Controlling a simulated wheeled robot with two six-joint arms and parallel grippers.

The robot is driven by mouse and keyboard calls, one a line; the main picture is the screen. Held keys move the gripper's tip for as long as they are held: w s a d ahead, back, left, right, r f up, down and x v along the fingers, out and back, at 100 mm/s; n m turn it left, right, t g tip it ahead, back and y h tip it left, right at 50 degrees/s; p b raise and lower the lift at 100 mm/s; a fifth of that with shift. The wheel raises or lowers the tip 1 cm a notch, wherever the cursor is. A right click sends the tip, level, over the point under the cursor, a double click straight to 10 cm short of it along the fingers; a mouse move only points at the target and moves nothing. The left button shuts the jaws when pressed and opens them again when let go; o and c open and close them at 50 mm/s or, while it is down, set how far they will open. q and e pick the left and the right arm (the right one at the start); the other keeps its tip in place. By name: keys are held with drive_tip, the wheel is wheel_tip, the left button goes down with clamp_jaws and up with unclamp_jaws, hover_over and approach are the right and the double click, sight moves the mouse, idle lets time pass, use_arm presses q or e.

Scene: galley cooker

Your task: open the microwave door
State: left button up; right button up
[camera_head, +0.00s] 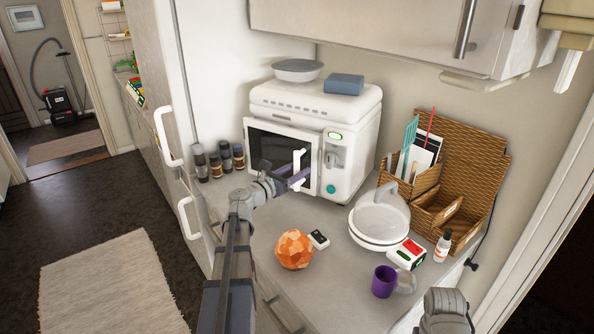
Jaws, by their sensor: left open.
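The white microwave (352,165) stands on the counter against the wall. Its door (272,147) has a dark window and faces front left; it looks shut or nearly shut, and I cannot tell if there is a small gap. A white upright handle (297,162) is near the door's right edge. My left gripper (299,179) is open at the lower part of the handle, with its fingers seemingly on either side of it. Contact with the handle is too small to tell. Part of my right arm shows at the bottom right, but its gripper is out of view.
Several spice jars (215,165) stand left of the microwave. A bowl (298,69) and a blue box (344,84) sit on top. An orange faceted ball (294,249), a purple mug (384,281), a white lidded pot (379,218) and a wicker organiser (468,184) occupy the counter.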

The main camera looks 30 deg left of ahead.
use_arm(q)
clamp_jaws()
idle(0.5)
idle(1.0)
